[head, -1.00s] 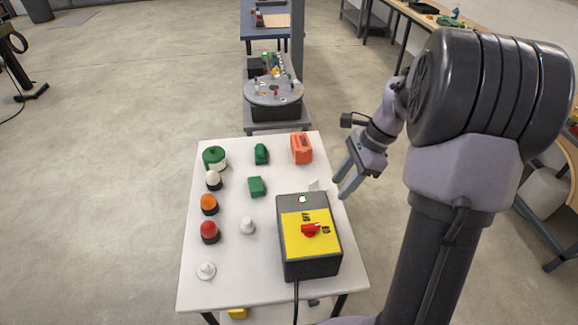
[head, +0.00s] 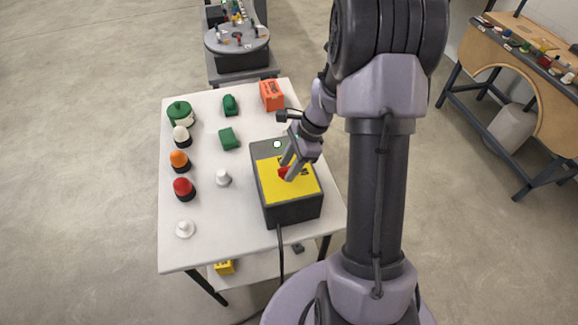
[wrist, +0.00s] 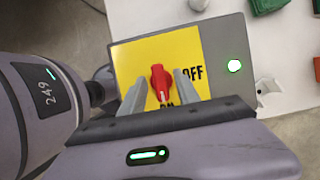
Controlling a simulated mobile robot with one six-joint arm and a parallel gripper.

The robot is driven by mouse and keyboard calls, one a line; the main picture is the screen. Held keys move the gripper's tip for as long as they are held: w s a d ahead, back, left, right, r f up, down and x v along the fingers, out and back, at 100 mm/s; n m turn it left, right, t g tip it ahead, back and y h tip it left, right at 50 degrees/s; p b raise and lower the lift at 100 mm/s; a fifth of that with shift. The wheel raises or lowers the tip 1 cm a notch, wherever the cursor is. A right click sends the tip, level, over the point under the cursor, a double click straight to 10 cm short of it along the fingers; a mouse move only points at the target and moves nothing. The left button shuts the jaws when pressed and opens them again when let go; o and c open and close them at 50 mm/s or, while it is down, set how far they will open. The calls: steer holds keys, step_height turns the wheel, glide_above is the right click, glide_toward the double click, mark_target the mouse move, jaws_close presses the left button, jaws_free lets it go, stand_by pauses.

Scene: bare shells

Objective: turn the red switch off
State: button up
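The red switch (wrist: 160,80) is a rotary knob on the yellow face (wrist: 209,45) of a dark grey box (head: 290,212). It also shows in the head view (head: 283,174), partly hidden by my fingers. In the wrist view its long end points toward the partly covered ON label (wrist: 167,105); the OFF label (wrist: 193,73) is to its right. A green lamp (wrist: 234,66) on the box is lit. My gripper (head: 287,171) is open, with one finger on each side of the knob. A gap shows on both sides, so it is not clamped.
The box stands at the right front of a white table (head: 205,245). To its left are a white knob (head: 223,178), red (head: 184,188) and orange (head: 179,161) domes, and green blocks (head: 229,138). An orange block (head: 271,95) is at the back. A cable (head: 281,255) hangs from the box.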

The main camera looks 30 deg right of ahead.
steer(key=shift+c, duration=0.5)
jaws_close()
steer(key=shift+r, duration=0.1)
steer(key=n+p, duration=0.1)
steer(key=n, duration=0.1)
steer(key=n+g+p, duration=0.1)
steer(key=n+p, duration=0.1)
steer(key=shift+w+r+g, duration=0.1)
steer(key=shift+w+g, duration=0.05)
steer(key=shift+g, duration=0.15)
steer(key=n+g+p, duration=0.1)
steer(key=n, duration=0.1)
steer(key=n+g+p, duration=0.1)
steer(key=n+p, duration=0.1)
steer(key=n, duration=0.1)
steer(key=shift+w, duration=0.15)
steer(key=n+h+p, duration=0.1)
steer(key=n, duration=0.2)
steer(key=n+g+p, duration=0.1)
steer(key=n, duration=0.1)
steer(key=shift+w+a+n+h, duration=0.1)
steer(key=shift+n+h, duration=0.3)
steer(key=shift+a+n+g+h+p, duration=0.1)
steer(key=shift+n+g+h+p, duration=0.45)
steer(key=shift+n, duration=1.25)
